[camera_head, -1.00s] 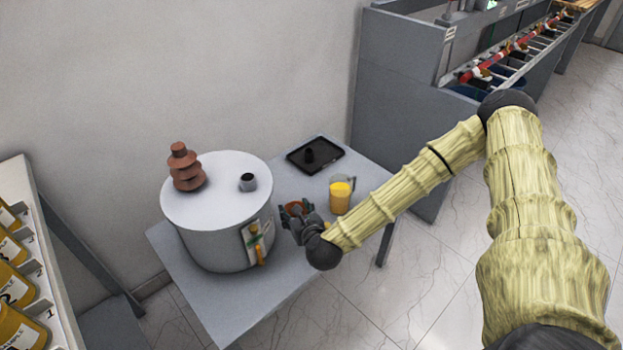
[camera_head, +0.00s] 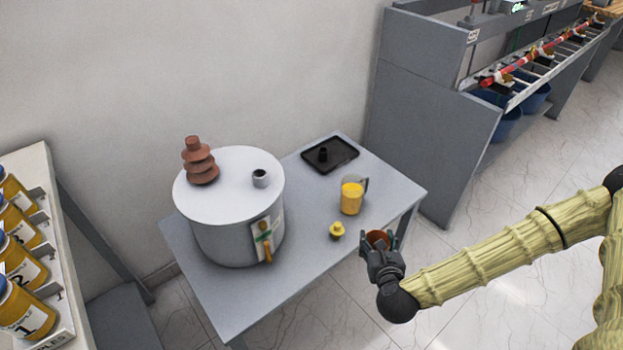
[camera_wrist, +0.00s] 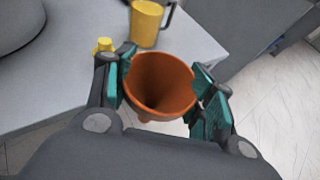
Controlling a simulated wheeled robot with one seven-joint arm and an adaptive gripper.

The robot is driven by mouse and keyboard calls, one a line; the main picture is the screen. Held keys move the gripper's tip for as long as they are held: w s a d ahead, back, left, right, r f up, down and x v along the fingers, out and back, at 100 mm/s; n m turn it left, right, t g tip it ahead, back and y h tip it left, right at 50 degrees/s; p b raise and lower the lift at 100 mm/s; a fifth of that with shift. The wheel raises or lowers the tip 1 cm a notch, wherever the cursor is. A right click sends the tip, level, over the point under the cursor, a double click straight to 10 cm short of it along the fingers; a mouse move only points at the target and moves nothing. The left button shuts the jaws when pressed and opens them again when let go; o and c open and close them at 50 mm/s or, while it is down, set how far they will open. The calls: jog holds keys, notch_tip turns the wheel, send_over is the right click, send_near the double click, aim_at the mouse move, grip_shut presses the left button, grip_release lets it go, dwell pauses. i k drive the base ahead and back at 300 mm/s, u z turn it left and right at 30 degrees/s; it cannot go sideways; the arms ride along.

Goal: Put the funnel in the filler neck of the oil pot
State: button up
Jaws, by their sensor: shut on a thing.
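My gripper (camera_head: 379,246) is shut on the orange-brown funnel (camera_wrist: 158,82), with one finger at each side of its wide rim. The funnel's mouth faces up toward the wrist camera and its spout points down. In the head view the gripper is off the table's front right edge, over the floor. The oil pot (camera_head: 228,226) is a grey drum on the table's left part. Its filler neck (camera_head: 261,178) is a short open grey tube on the right of the lid. A stacked brown bushing (camera_head: 199,164) stands on the lid's left.
A grey table (camera_head: 290,255) carries a yellow-filled jug (camera_head: 351,196), a small yellow cap-like piece (camera_head: 337,231) and a black tray (camera_head: 330,153) with a dark part. A shelf of yellow bottles (camera_head: 25,290) is at left, and a grey workbench (camera_head: 425,110) at back right.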

aim_at(261, 182)
jog(key=z, duration=1.3)
jog(key=k, duration=0.5)
jog(key=u, duration=1.4)
